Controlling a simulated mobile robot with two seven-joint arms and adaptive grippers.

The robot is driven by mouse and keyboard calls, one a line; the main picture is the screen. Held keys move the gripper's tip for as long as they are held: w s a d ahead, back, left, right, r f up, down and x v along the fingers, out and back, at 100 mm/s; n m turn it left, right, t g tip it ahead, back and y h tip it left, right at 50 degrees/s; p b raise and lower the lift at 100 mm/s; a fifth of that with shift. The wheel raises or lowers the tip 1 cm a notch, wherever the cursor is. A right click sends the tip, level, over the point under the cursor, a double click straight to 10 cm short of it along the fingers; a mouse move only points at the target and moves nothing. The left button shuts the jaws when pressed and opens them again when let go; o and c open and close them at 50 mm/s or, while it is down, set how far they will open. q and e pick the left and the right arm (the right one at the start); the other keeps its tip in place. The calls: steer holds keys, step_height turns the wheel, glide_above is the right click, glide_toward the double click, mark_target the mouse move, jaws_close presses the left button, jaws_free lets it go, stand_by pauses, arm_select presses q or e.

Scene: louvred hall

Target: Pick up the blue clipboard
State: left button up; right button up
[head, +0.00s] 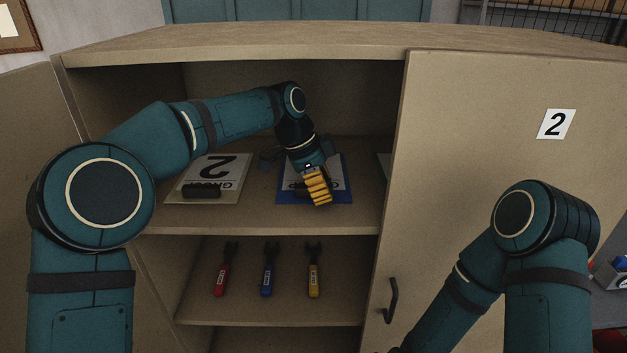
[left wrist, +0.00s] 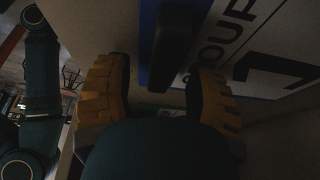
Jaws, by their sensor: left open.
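The blue clipboard (head: 342,197) lies on the upper shelf of the open cabinet, with a white printed sheet on it. My left gripper (head: 318,188) is over its front part and hides some of it, including most of its dark clip. In the left wrist view the clipboard (left wrist: 147,38) shows its blue edge, dark clip and sheet with a large 1. There the left gripper's yellow-padded fingers (left wrist: 160,72) are apart, with the clip end in view between them. I cannot tell whether they touch the board. My right arm shows at the right, but its gripper is out of view.
A pale clipboard (head: 228,178) marked 2 lies left on the same shelf (head: 250,220). Part of another board (head: 384,165) shows at the right, behind the door edge. Red, blue and yellow tools (head: 267,272) are on the lower shelf. A cabinet door (head: 480,130) closes off the right side.

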arm_select(q)
steer(key=shift+d+f, duration=0.1)
steer(key=shift+f, duration=0.1)
jaws_close()
stand_by(0.4)
